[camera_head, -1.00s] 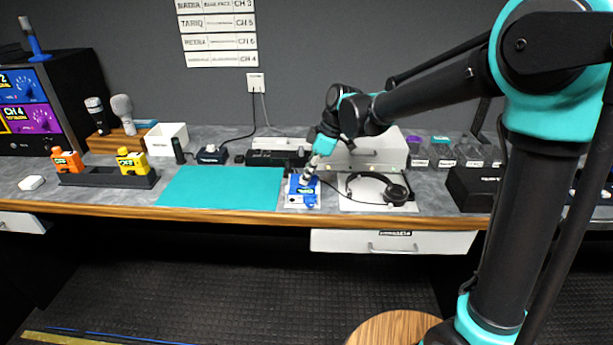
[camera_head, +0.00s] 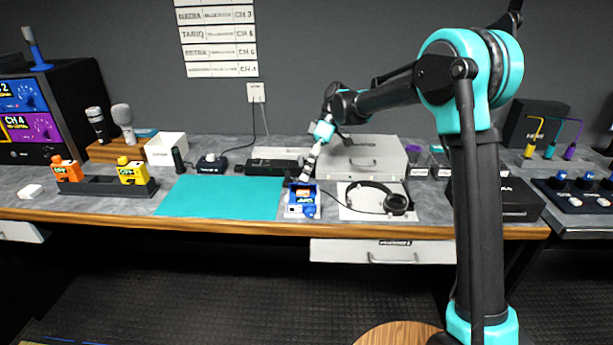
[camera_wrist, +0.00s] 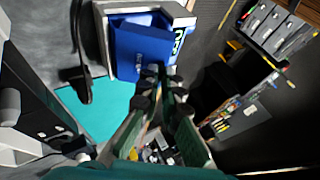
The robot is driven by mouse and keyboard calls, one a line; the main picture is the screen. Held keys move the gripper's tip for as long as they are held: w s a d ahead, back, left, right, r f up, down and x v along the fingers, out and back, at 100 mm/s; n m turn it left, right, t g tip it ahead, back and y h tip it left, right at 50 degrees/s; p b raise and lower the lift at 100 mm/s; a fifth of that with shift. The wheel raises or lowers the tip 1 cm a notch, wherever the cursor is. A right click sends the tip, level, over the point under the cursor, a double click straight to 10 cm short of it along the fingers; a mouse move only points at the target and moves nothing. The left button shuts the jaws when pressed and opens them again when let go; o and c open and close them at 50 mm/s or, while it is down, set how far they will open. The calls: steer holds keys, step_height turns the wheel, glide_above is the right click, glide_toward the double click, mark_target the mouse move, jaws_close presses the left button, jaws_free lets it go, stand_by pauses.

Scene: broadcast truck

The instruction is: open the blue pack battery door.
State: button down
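The blue pack (camera_head: 301,210) sits on the bench between the teal mat and the headphones. A brownish patch and raised blue edges show at its top, so its door looks at least partly open, but my gripper hides part of it. In the wrist view a broad blue panel with small lettering (camera_wrist: 140,48) fills the upper middle, with a green-marked label at its right. My gripper (camera_head: 305,179) reaches down at the pack's back edge. In the wrist view its fingertips (camera_wrist: 161,74) are close together at the panel's lower edge, with nothing visible held; contact is unclear.
The teal mat (camera_head: 220,197) lies left of the pack and headphones (camera_head: 397,204) lie on a white pad at right. A grey case (camera_head: 360,155) stands behind. Orange (camera_head: 66,169) and yellow (camera_head: 132,172) packs stand in a dark holder at left.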

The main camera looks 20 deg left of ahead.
steer(key=shift+w+g, duration=0.2)
steer(key=shift+g, duration=0.1)
steer(key=c, duration=1.7)
jaws_free()
steer(key=shift+r, duration=0.1)
step_height(320, 180, up, 10)
steer(key=shift+f, duration=0.1)
